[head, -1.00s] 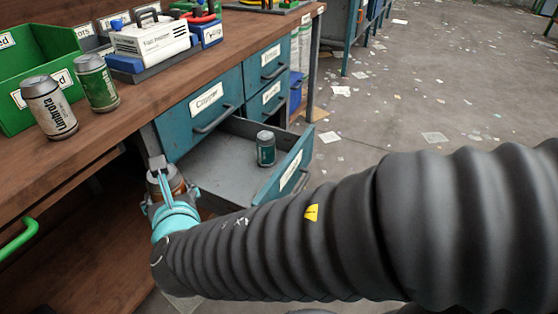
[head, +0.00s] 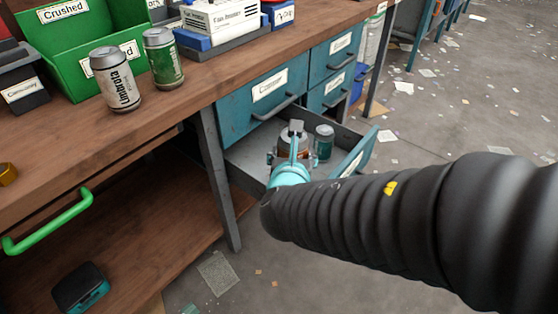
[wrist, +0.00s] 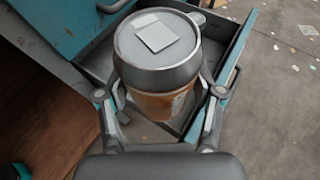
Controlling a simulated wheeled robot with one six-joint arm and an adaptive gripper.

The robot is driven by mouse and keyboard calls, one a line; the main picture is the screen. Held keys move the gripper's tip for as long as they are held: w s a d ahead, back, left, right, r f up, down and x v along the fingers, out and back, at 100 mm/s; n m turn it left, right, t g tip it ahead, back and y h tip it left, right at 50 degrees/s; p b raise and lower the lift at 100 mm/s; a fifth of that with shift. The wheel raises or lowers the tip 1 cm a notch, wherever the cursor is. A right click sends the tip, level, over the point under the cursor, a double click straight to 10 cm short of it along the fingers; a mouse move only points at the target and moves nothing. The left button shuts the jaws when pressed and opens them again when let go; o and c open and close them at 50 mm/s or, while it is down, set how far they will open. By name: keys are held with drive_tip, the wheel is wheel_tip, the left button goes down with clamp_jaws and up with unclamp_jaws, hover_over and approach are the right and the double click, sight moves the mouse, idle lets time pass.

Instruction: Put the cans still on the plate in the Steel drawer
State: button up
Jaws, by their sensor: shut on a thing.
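My gripper (head: 293,166) is shut on an orange-brown can with a grey metal top, at the open drawer (head: 245,160) in the head view. In the wrist view this held can (wrist: 158,100) is upright between the fingers, with a pale square on its lid. I cannot tell whether it touches the drawer floor. A green can (head: 324,142) stands in the drawer just right of the held can. The open drawer's front label is not readable now. A white can (head: 115,80) and a green can (head: 163,58) stand on the bench top. No plate is clearly seen.
A green bin (head: 92,30) labelled Crushed stands behind the bench cans. Closed teal drawers, one labelled Copper (head: 265,92), are above and beside the open one. A bench leg (head: 217,170) stands left of the drawer. Floor at the right is mostly clear, with paper scraps.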

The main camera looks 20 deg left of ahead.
drive_tip(key=w+a+f+b, duration=0.1)
drive_tip(key=w+a+f, duration=0.3)
drive_tip(key=f, duration=0.4)
drive_tip(key=shift+w+a, duration=0.3)
drive_tip(key=shift+a, duration=0.35)
drive_tip(key=shift+f+b, duration=0.55)
drive_tip(key=shift+b, duration=0.05)
drive_tip(key=o, duration=0.9)
drive_tip(key=shift+r, duration=0.1)
drive_tip(key=p+v, duration=0.2)
drive_tip(key=v, duration=1)
drive_tip(key=shift+r, duration=0.4)
